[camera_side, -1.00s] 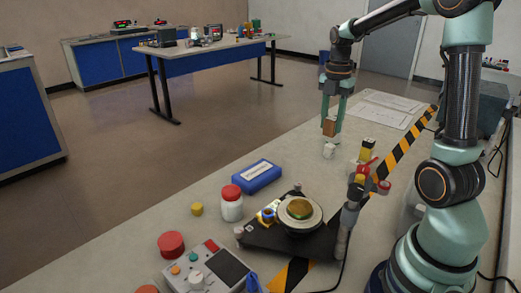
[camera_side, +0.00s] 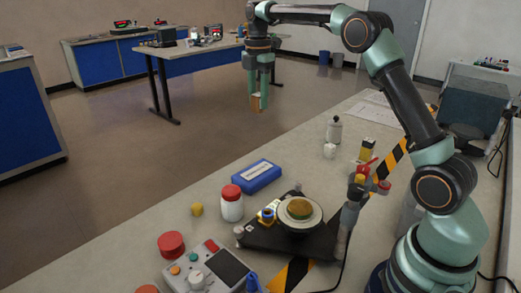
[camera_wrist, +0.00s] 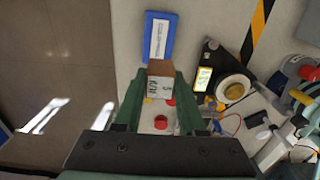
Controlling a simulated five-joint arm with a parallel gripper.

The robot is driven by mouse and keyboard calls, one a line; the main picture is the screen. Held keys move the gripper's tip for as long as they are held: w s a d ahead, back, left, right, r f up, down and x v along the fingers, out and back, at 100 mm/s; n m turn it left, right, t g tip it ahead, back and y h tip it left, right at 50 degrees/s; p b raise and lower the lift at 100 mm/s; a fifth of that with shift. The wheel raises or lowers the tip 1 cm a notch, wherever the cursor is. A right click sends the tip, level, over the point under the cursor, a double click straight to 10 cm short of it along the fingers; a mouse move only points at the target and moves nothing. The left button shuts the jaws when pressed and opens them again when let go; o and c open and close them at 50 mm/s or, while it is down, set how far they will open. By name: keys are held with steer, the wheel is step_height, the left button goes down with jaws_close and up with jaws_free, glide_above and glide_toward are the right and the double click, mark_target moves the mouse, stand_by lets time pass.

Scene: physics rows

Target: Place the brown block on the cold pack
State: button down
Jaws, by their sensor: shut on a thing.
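The brown block (camera_side: 254,102) is held high between the fingers of my gripper (camera_side: 259,98), which is shut on it. In the wrist view the block (camera_wrist: 161,80) sits between the green fingers (camera_wrist: 155,98), with a pale face carrying dark marks toward the camera. The cold pack (camera_side: 257,176) is a flat blue pack with a white label, lying on the bench. It also shows in the wrist view (camera_wrist: 147,50), beyond the block and partly covered by it. The block is well above the pack and apart from it.
A white jar with a red lid (camera_side: 231,203) and a yellow piece (camera_side: 197,209) stand near the pack. A black device with a round plate (camera_side: 300,214), a control box (camera_side: 212,271) and a red disc (camera_side: 171,244) are in front. White bottles (camera_side: 334,130) stand behind.

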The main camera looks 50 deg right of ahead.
steer(key=shift+w+a+f, duration=0.15)
steer(key=shift+a+f, duration=0.05)
step_height(320, 180, down, 20)
steer(key=shift+r, duration=0.2)
steer(key=shift+f, duration=0.1)
stand_by(0.3)
steer(key=c, duration=0.5)
jaws_free()
